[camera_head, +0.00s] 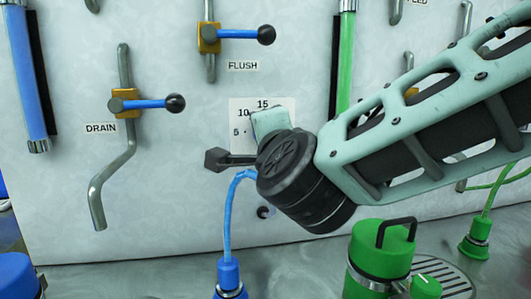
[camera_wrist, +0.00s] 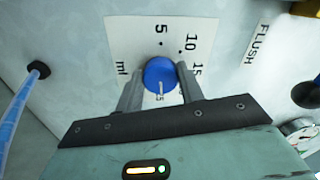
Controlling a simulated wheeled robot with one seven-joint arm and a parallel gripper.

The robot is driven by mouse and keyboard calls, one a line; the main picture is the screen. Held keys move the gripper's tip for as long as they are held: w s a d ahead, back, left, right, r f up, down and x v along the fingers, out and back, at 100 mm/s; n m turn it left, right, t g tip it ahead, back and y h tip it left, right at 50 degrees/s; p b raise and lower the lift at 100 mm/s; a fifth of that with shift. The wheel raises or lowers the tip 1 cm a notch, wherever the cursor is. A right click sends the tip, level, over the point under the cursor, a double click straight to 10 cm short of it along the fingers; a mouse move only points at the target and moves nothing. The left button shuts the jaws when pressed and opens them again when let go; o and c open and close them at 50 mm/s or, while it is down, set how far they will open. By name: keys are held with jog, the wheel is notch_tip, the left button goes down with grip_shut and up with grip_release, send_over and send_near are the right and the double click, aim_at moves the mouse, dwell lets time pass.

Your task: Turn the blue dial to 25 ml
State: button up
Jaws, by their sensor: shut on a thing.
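The blue dial (camera_wrist: 160,72) sits on a white scale plate (camera_wrist: 122,40) in the wrist view. My gripper (camera_wrist: 160,82) has one finger on each side of the dial and is shut on it. The dial's white pointer line points down in the wrist view, towards a partly hidden number ending in 5. The marks 5, 10 and a partly covered 15 show at the top and right, and "ml" at the left. In the head view my gripper (camera_head: 236,158) hides the dial; 5, 10 and 15 show on the plate (camera_head: 240,106).
The FLUSH valve lever (camera_head: 238,34) is above the plate and the DRAIN valve lever (camera_head: 146,103) to its left. A blue cable (camera_head: 227,210) hangs just below my gripper. A green-lidded canister (camera_head: 382,255) stands below my arm at the right.

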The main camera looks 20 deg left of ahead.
jog(key=shift+m+b, duration=0.45)
jog(key=shift+m, duration=0.15)
jog(key=o, duration=1)
jog(key=v, duration=1.7)
jog(key=shift+s+b, duration=0.2)
jog(key=shift+b, duration=0.2)
